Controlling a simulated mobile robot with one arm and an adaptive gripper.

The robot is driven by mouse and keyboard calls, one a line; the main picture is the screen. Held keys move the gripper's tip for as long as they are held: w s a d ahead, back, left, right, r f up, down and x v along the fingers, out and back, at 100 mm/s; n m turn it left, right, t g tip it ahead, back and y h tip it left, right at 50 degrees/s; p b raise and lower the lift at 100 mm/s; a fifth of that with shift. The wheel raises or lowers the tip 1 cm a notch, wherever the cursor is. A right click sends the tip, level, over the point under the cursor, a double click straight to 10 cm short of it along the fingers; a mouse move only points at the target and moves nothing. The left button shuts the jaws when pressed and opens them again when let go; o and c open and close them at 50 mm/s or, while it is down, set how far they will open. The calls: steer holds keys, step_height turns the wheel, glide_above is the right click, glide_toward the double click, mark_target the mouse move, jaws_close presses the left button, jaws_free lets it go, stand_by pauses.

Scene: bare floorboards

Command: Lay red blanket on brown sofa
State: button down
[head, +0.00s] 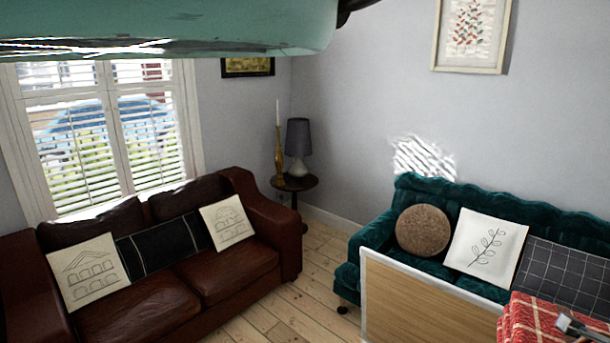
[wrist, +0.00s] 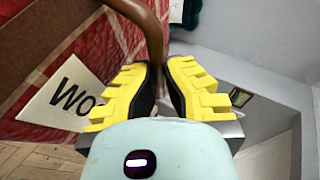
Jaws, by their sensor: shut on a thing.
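The red blanket (head: 532,318), red with pale lines, is partly in view at the lower right of the head view, cut off by the edge. The brown sofa (head: 160,301) stands at the left below the window, with cushions on it. My gripper (wrist: 166,102) shows only in the wrist view. Its yellow fingers are shut on a curved brown wooden-looking piece (wrist: 148,38) that runs up out of frame. Red patterned fabric (wrist: 60,40) lies left of the fingers; I cannot tell whether it is the blanket.
A teal sofa (head: 375,235) with cushions stands at the right, behind a wood-coloured panel (head: 415,305). A grey tool-like object (head: 580,326) lies on the blanket. A small round table (head: 294,183) with a lamp stands in the corner. Floorboards (head: 300,292) are clear between the sofas.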

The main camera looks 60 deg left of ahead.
step_height(320, 180, up, 13)
steer(key=p, duration=1)
steer(key=shift+f+p, duration=0.2)
steer(key=shift+p, duration=0.15)
steer(key=shift+f, duration=0.1)
